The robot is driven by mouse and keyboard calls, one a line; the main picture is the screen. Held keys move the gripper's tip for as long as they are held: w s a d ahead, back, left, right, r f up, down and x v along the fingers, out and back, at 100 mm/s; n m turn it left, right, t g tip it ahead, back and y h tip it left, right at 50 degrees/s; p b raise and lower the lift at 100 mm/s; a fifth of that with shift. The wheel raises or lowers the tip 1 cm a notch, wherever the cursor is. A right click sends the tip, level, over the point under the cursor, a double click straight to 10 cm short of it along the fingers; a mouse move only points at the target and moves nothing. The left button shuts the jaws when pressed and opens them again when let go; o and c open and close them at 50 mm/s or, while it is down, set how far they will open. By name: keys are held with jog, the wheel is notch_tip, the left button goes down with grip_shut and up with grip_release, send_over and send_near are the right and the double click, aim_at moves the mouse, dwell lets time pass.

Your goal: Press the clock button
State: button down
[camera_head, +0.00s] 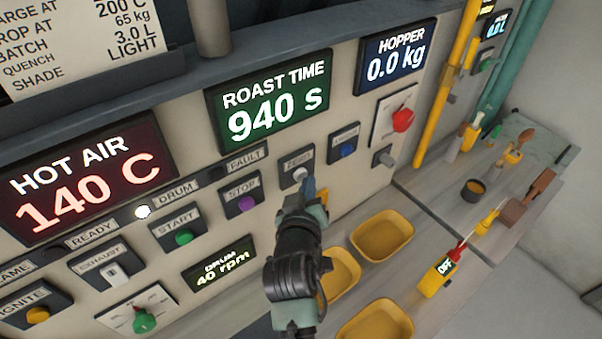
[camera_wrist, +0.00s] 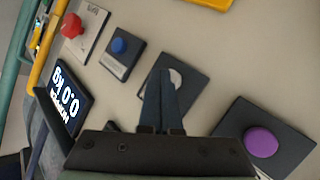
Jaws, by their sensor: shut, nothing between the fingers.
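The roast time display (camera_head: 268,98) reads 940 s. Below it, a white button (camera_head: 299,173) sits on a dark plate whose small label appears to read ZERO. No label reading "clock" is legible. My gripper (camera_head: 311,188) is shut and empty, its fingertips just beside the white button in the head view. In the wrist view the closed fingers (camera_wrist: 166,85) overlap the plate of the white button (camera_wrist: 176,78) and partly hide it. I cannot tell whether the tips touch it.
A purple stop button (camera_head: 246,204) is to the left, a blue button (camera_head: 347,150) to the right, and a red knob (camera_head: 403,120) further right. A green start button (camera_head: 183,237) is further left. Yellow trays (camera_head: 382,236) stand on the counter below. A yellow pipe (camera_head: 440,100) runs at right.

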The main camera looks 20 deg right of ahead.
jog(key=shift+w+a, duration=0.1)
jog(key=shift+w, duration=0.15)
jog(key=shift+s, duration=0.1)
dwell(0.3)
jog(key=shift+s+d+p, duration=0.3)
jog(key=shift+s+p, duration=0.15)
jog(key=shift+s, duration=0.35)
jog(key=s+p, duration=0.1)
jog(key=s, duration=0.1)
jog(key=s+d+p, duration=0.2)
jog(key=s, duration=0.1)
jog(key=shift+s+p, duration=0.3)
dwell(0.6)
